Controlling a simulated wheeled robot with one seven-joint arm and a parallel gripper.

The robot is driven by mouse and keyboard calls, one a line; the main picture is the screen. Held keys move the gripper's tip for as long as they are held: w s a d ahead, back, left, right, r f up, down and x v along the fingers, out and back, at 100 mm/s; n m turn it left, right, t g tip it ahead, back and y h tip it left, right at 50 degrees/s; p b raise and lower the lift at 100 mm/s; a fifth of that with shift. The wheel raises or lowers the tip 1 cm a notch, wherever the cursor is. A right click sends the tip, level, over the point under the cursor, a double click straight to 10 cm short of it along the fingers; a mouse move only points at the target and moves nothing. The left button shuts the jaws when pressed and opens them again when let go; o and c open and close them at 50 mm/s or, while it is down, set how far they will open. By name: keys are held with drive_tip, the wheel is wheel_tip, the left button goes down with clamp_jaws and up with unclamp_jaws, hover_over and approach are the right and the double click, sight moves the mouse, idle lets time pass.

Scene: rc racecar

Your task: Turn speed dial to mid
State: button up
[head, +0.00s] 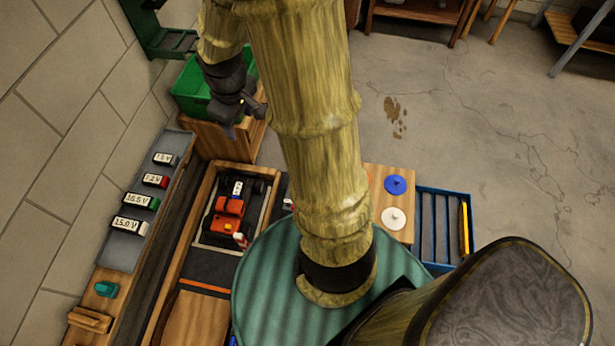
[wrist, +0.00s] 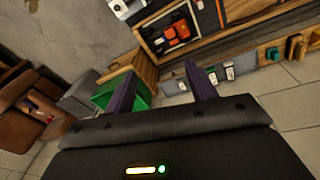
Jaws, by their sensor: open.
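My gripper (head: 229,128) hangs beside the green bin (head: 192,88) at the upper left of the head view. In the wrist view, its two dark purple fingers (wrist: 161,88) are wide apart with nothing between them. A blue disc (head: 395,184) and a white disc (head: 393,217) with a small raised centre sit on a wooden panel right of my arm. I cannot tell whether either is the speed dial, and no dial setting can be read. An orange racecar (head: 229,212) lies in a wood-framed bay, well below my gripper in the picture.
Labelled voltage packs (head: 130,225) stand on a grey strip along the wall. A teal block (head: 106,289) is on the wooden ledge. A blue slatted tray (head: 440,228) is at the right. My arm hides the middle of the bench. Open floor (head: 460,110) lies to the right.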

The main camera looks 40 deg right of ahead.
drive_tip(key=w+d+f+n+b, duration=0.4)
drive_tip(key=d+f+b, duration=0.5)
drive_tip(key=f, duration=0.8)
drive_tip(key=w+d+f+n+g+b, duration=0.1)
drive_tip(key=w+d+f+n+b, duration=0.3)
drive_tip(key=d+f+b, duration=0.6)
drive_tip(key=w+d+f+n+b, duration=0.4)
drive_tip(key=d+f+b, duration=0.6)
drive_tip(key=f, duration=1.4)
drive_tip(key=b, duration=0.3)
drive_tip(key=shift+g+y, duration=0.3)
drive_tip(key=shift+g, duration=0.1)
drive_tip(key=shift+d+f+b, duration=0.1)
drive_tip(key=shift+b, duration=0.2)
wheel_tip(320, 180, down, 17)
drive_tip(key=b, duration=0.8)
drive_tip(key=shift+f, duration=0.15)
drive_tip(key=shift+c, duration=0.3)
drive_tip(key=c, duration=0.9)
